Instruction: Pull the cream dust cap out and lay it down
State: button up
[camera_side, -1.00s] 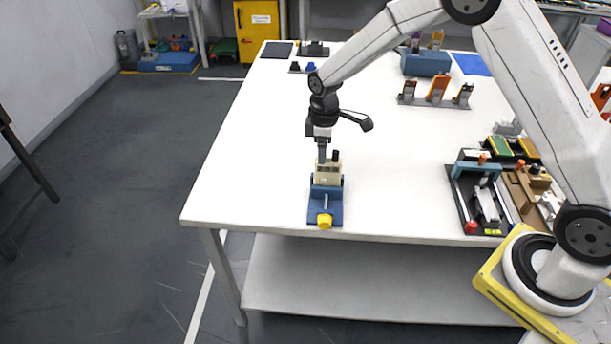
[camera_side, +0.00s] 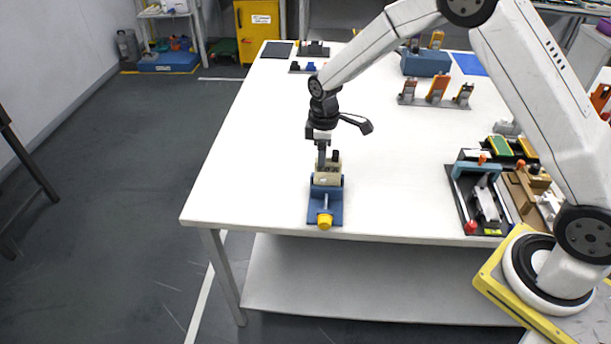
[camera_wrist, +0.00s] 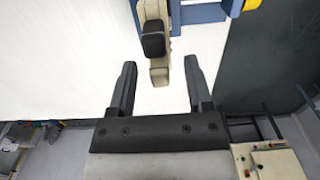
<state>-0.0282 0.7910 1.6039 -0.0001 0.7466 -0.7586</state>
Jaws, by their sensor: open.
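A cream piece (camera_side: 328,177) stands upright in a blue vise (camera_side: 314,212) near the table's front left edge. A black knob (camera_side: 335,155) shows at its top right. In the wrist view the cream piece (camera_wrist: 159,75) carries a black block (camera_wrist: 154,40) on top. I cannot tell where a separate dust cap begins. My gripper (camera_side: 322,164) points down at the top left of the cream piece. In the wrist view my gripper (camera_wrist: 160,64) is open, with the cream piece's near end between the lines of its fingers and clear white gaps on both sides.
The vise has a yellow knob (camera_side: 325,221) at the table edge. A dark tray of parts (camera_side: 462,200) lies to the right, with brown fixtures (camera_side: 525,190) beside it. Orange stands (camera_side: 437,90) are at the back. White table between is clear.

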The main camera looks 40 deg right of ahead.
grip_shut()
dwell(1.4)
jog(key=shift+r, duration=0.15)
jog(key=shift+r, duration=0.6)
jog(key=shift+r, duration=0.45)
jog(key=shift+r, duration=0.35)
jog(key=shift+r, duration=0.35)
jog(key=shift+r, duration=0.35)
